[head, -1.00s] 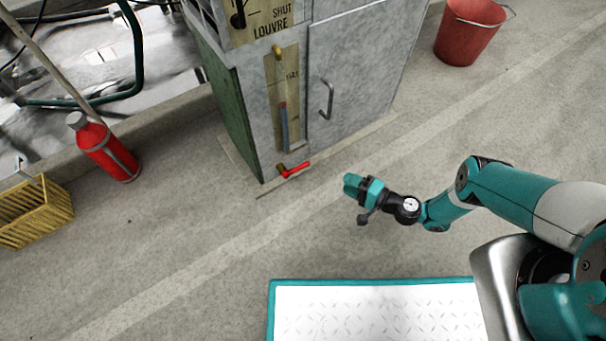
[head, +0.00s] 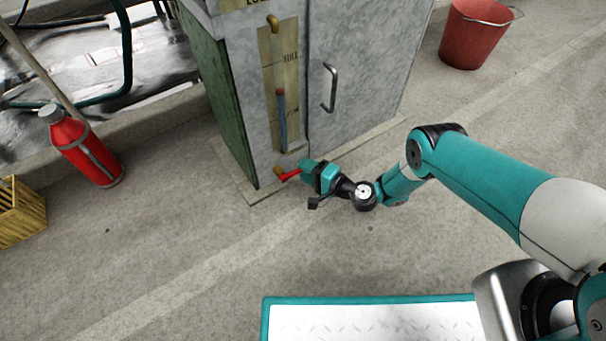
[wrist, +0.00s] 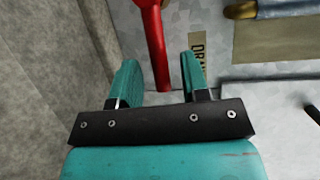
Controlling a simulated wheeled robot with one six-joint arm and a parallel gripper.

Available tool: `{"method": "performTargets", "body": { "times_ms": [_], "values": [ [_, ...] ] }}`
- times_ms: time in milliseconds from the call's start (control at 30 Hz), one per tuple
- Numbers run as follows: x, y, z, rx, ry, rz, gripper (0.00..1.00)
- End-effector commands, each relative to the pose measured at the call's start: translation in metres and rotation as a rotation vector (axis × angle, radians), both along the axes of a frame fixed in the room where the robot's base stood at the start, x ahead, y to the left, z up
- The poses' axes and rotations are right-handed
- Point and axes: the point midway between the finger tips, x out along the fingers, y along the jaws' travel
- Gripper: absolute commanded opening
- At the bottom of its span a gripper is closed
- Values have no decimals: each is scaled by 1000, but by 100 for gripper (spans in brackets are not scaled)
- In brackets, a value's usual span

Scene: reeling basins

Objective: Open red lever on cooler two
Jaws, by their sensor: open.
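The red lever (head: 289,175) sits low on the front of a grey metal cabinet (head: 345,45), below a gauge with a blue column. It juts out to the right from a brass fitting. In the wrist view the red lever (wrist: 156,45) reaches down between the two teal fingers, its end near the fingertips. My gripper (head: 305,171) is open at the lever's free end, and it also shows in the wrist view (wrist: 160,75). I cannot tell whether either finger touches the lever. A label, partly hidden by a finger, is beside the lever in the wrist view.
The cabinet has a door handle (head: 330,88) above and right of the lever. A red bottle (head: 85,148) and a yellow crate (head: 20,212) stand at left. A red bucket (head: 475,35) stands at upper right.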

Motion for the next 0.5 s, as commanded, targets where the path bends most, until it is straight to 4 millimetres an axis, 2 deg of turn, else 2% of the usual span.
{"method": "performTargets", "body": {
  "times_ms": [133, 467, 500],
  "values": [
    [7, 12, -3, 0, -1, 1, 42],
    [10, 14, -1, 1, 0, -1, 42],
    [9, 14, -2, 1, 0, -1, 35]
  ]
}}
